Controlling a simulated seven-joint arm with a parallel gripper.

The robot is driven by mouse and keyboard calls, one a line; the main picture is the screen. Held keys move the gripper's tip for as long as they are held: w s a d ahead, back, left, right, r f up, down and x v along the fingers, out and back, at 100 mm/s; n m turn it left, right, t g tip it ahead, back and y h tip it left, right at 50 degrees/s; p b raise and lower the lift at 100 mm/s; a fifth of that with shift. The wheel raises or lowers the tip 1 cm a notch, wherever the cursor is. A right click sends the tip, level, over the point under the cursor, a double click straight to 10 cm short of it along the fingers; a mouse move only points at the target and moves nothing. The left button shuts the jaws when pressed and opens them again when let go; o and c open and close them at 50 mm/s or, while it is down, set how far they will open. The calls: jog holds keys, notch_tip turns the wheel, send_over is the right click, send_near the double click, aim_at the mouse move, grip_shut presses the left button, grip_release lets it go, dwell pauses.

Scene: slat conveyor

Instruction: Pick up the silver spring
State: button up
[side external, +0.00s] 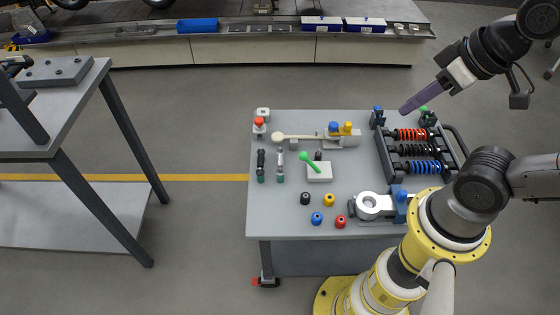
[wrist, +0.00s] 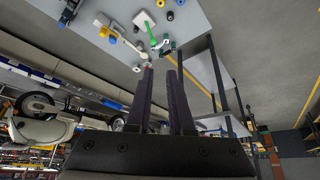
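A silver spring (side external: 280,163) with a green end stands or lies on the left half of the grey worktable; I cannot tell which. A similar black spring piece (side external: 261,165) with a green end is just to its left. My gripper (side external: 404,109) is in the air at upper right in the side view, well away from the silver spring. In the wrist view my gripper (wrist: 160,62) shows two dark fingers with a gap between them, with nothing in it. I cannot pick out the silver spring for sure in the wrist view.
A rack (side external: 390,163) with red, black and blue springs stands at the table's right. A green-handled tool (side external: 308,160) lies on a white block (side external: 320,173). Several colored rings lie in front, near a metal fixture (side external: 368,206). A conveyor (side external: 250,45) runs behind.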

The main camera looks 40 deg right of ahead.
jog(key=o, duration=0.6)
